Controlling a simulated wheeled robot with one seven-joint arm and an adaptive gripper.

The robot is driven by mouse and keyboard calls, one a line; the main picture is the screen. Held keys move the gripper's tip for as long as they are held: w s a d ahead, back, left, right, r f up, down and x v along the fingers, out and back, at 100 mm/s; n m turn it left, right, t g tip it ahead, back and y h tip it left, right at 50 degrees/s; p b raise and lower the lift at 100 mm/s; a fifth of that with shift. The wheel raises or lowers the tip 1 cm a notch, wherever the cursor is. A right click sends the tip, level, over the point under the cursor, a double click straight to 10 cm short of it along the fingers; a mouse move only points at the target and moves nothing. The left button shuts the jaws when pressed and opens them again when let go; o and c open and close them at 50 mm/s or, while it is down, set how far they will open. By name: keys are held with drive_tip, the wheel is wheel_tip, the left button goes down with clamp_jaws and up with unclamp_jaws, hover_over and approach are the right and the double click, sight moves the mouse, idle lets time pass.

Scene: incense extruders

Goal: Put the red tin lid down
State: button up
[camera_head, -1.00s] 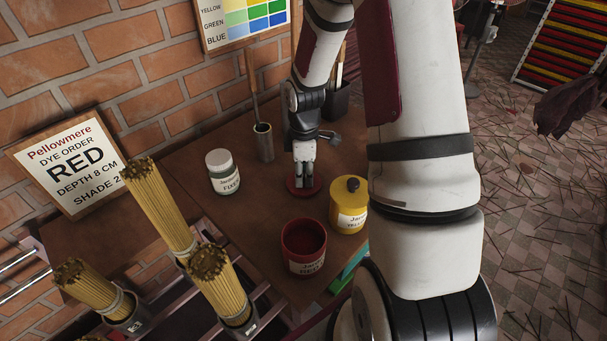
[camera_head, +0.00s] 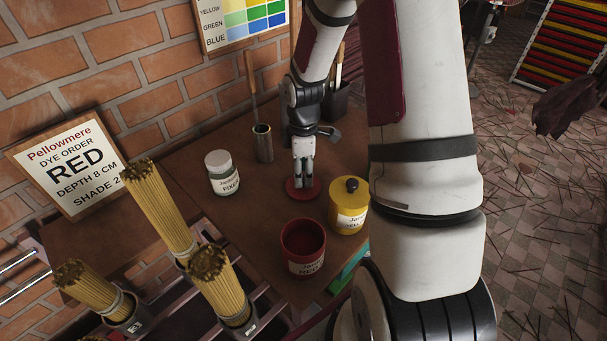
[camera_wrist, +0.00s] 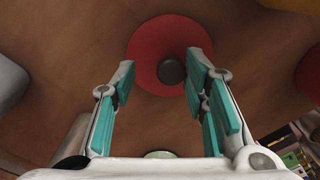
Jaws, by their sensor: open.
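The red tin lid (camera_head: 294,193) lies flat on the brown table, behind the open red tin (camera_head: 303,250). In the wrist view the lid (camera_wrist: 148,60) is a red disc with a dark round knob (camera_wrist: 171,71). My gripper (camera_head: 303,183) points down just over the lid in the head view. In the wrist view its teal-padded fingers (camera_wrist: 160,90) stand wide apart, with the knob between them in the picture and nothing gripped. In the head view the fingers hide the knob and part of the lid. The red tin is uncovered and shows dark red inside.
A yellow lidded jar (camera_head: 348,218) stands right of the red tin. A white fixer jar (camera_head: 222,178) and a metal cup with a stick (camera_head: 262,145) stand to the left. Incense bundles (camera_head: 222,285) stand at front left. Table between the fixer jar and lid is clear.

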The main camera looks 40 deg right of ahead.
wheel_tip(320, 180, up, 11)
drive_tip(key=p, duration=0.1)
drive_tip(key=s+a+r+m+t+h, duration=0.1)
drive_tip(key=s+a+r+m, duration=0.25)
drive_tip(key=s+r, duration=0.2)
drive_tip(key=s+a+r+m, duration=0.2)
drive_tip(key=s+a+r, duration=0.2)
drive_tip(key=r, duration=0.3)
drive_tip(key=s+a+r+m, duration=0.2)
drive_tip(key=s+a, duration=0.1)
drive_tip(key=s, duration=0.5)
drive_tip(key=s+a+r+m+t+y, duration=0.1)
drive_tip(key=s+a+r+m, duration=0.1)
drive_tip(key=s, duration=0.5)
drive_tip(key=shift+s+a+r+m+t, duration=0.15)
drive_tip(key=shift+s+a+m+t, duration=0.2)
drive_tip(key=shift+a+m, duration=0.5)
drive_tip(key=shift+r, duration=0.1)
wheel_tip(320, 180, up, 7)
drive_tip(key=t+p, duration=0.1)
drive_tip(key=p, duration=0.5)
drive_tip(key=shift+r+p, duration=0.2)
drive_tip(key=shift+p, duration=0.1)
